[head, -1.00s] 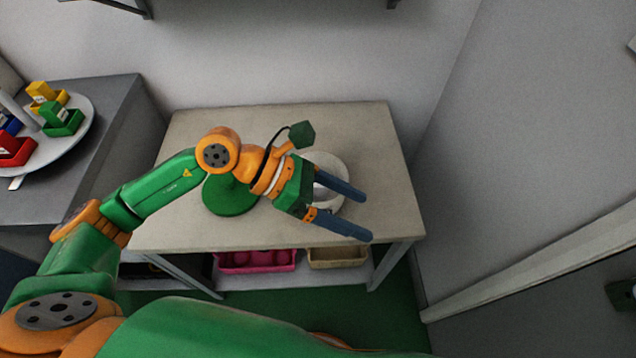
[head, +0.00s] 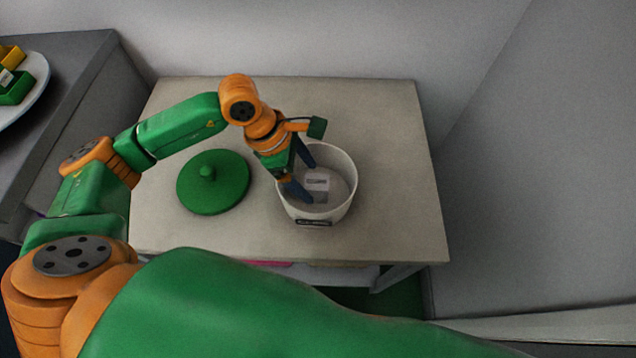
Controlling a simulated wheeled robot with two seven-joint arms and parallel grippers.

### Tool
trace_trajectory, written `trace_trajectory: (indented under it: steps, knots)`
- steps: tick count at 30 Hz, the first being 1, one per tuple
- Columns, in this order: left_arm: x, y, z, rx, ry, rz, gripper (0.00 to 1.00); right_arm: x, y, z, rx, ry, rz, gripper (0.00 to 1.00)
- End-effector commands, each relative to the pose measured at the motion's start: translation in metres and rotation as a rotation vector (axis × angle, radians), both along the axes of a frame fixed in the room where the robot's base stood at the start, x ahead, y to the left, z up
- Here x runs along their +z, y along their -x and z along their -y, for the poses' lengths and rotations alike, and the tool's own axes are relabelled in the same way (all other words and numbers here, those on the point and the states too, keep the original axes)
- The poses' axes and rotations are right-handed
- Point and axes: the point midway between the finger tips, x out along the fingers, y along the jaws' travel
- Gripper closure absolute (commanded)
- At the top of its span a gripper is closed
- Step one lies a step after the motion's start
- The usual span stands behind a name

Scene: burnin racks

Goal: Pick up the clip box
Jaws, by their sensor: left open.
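A small pale box with a dark label, which looks like the clip box (head: 317,180), lies inside a white round tub (head: 345,205) on the table. My left gripper (head: 308,180) reaches into the tub from the upper left. Its two dark fingers are apart, with the tips close to the box's left side. I cannot tell whether they touch it. Nothing is held. My right gripper is not in view.
A green round lid with a knob (head: 213,182) lies on the table (head: 395,170) left of the tub. The table's right side is clear. Walls stand behind and at right. A grey counter (head: 75,100) with a white round tray (head: 38,90) is at left.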

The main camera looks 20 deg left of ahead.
Motion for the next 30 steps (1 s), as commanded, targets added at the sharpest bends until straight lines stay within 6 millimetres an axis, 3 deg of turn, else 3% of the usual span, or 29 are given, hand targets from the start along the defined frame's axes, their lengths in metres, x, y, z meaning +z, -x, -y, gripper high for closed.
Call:
trace_trajectory:
  steps: [3,6,14,23,24,30]
  knots:
    - [-0.016,-0.002,0.013,-0.002,0.002,-0.005,0.15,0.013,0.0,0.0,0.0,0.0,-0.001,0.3]
    - [-0.034,-0.004,0.018,0.0,0.002,-0.002,0.15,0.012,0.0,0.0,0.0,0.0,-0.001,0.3]
    - [-0.04,-0.005,0.02,-0.001,0.001,0.001,0.15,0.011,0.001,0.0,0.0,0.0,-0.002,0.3]
    - [-0.04,-0.005,0.02,-0.001,0.001,0.001,0.96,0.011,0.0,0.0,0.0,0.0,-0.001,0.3]
    - [-0.04,-0.005,0.02,-0.001,0.001,0.001,1.0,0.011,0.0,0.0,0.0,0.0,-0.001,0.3]
    - [-0.039,-0.005,0.02,-0.001,0.002,0.002,1.0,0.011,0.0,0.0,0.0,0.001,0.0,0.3]
